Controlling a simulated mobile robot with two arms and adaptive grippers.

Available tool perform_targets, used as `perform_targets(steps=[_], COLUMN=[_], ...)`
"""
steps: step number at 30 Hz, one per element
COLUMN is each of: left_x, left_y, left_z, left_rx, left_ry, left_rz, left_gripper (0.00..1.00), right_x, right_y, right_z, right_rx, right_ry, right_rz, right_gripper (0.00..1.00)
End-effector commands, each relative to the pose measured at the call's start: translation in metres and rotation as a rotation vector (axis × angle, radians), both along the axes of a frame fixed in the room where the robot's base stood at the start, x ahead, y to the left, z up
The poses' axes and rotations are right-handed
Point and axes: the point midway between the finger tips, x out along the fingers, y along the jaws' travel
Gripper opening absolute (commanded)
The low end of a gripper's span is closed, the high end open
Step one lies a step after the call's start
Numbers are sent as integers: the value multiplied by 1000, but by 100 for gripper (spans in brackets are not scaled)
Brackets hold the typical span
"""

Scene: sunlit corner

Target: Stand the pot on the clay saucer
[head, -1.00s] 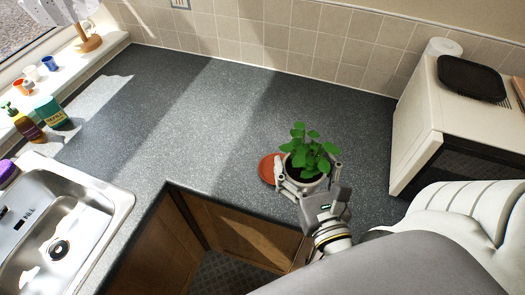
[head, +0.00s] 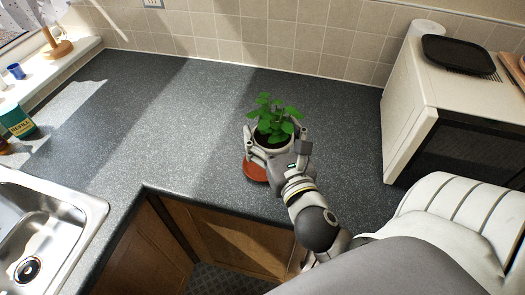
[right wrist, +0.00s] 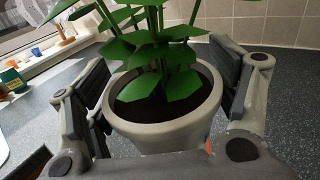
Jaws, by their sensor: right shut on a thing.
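A pale grey pot (head: 270,147) with dark soil and a green leafy plant is upright between the fingers of my right gripper (head: 274,138). The gripper is shut on the pot, with a finger on either side, as the right wrist view also shows (right wrist: 165,130). The round terracotta clay saucer (head: 256,173) lies on the counter near its front edge. The pot and gripper hide part of it. Whether the pot's base touches the saucer is hidden. A small orange patch of the saucer shows beside the pot in the right wrist view (right wrist: 209,146). My left gripper is not in view.
A white microwave (head: 405,125) with a black tray (head: 458,54) on top stands to the right. A steel sink (head: 60,215) is at the left, and a green bottle (head: 17,121) stands near the window. The grey counter (head: 150,100) behind and left of the pot is clear.

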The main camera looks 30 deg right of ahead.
Motion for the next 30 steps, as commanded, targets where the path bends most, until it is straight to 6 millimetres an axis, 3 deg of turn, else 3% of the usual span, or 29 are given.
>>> perform_targets(steps=[3, 9, 16, 21, 30], left_x=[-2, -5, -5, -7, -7], left_y=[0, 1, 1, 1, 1], left_z=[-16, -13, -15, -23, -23], left_rx=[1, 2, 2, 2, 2], left_ry=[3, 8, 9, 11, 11], left_rz=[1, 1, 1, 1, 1], left_gripper=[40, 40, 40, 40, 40], right_x=[21, 40, 51, 50, 50], right_y=[-4, -8, -10, -10, -10], right_z=[-27, -47, -61, -87, -89], right_rx=[-2, 0, -1, 2, -1], right_ry=[-2, -2, -2, 0, -3], right_rz=[-2, -1, 0, -2, 0], right_gripper=[40, 40, 40, 40, 40])
